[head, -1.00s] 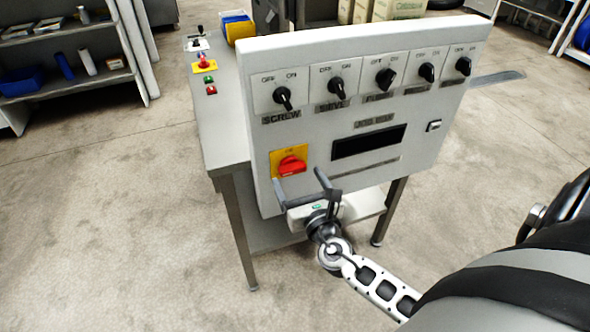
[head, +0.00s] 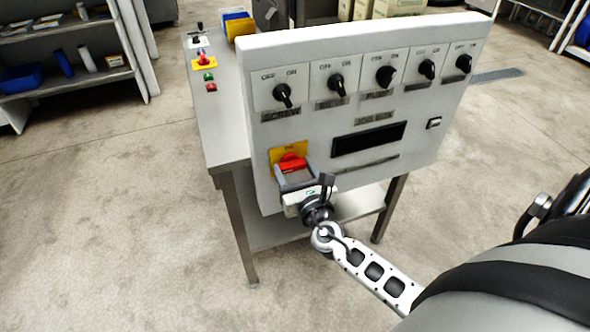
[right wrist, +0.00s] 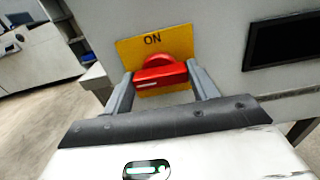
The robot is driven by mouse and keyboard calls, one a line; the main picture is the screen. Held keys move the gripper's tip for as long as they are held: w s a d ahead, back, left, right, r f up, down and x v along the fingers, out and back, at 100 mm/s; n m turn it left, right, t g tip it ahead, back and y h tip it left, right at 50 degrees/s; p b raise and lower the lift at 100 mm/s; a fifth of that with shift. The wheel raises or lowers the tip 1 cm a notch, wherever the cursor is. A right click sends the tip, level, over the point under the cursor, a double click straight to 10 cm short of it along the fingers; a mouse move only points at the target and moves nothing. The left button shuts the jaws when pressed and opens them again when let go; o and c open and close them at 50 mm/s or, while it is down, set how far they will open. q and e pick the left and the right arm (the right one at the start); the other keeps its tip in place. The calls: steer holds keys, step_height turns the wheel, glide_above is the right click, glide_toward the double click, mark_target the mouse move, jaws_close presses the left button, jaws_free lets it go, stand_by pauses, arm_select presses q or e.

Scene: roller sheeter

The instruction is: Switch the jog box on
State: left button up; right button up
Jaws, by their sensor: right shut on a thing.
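The jog box (head: 410,165) is an upright light panel with a red rotary switch (head: 291,162) on a yellow plate (head: 276,156) at its lower left. The switch also shows in the right wrist view (right wrist: 165,74), its bar lying nearly level below the word ON, with a white mark toward its left end. My right gripper (head: 296,174) is shut on the red switch, one finger at each end of the bar, as the right wrist view (right wrist: 158,76) shows. My left gripper is not in view.
A row of black selector knobs (head: 384,76) runs along the panel's top, above a dark display (head: 368,140). A small rocker switch (head: 434,123) sits at right. A metal table (head: 216,120) with small buttons stands behind. Open floor (head: 110,210) lies to the left.

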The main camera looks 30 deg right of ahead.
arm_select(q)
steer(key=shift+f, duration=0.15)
arm_select(e)
steer(key=shift+f+m, duration=0.1)
steer(key=shift+m, duration=0.2)
steer(key=shift+f+m+b, duration=0.1)
steer(key=shift+m+b, duration=0.85)
steer(key=shift+m, duration=0.05)
steer(key=shift+m+b, duration=0.55)
steer(key=shift+m, duration=0.35)
steer(key=m+b, duration=0.2)
steer(key=m, duration=0.2)
steer(key=shift+d+m, duration=0.1)
steer(key=shift+m, duration=0.2)
steer(key=m+b, duration=0.2)
steer(key=m, duration=0.4)
steer(key=shift+m, duration=0.4)
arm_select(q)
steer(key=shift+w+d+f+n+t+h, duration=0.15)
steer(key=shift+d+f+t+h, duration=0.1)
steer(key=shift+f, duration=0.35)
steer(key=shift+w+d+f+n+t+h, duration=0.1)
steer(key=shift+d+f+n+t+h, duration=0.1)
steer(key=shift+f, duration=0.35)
arm_select(e)
steer(key=shift+m, duration=0.9)
arm_select(q)
steer(key=shift+b, duration=0.3)
arm_select(e)
steer(key=shift+m, duration=0.3)
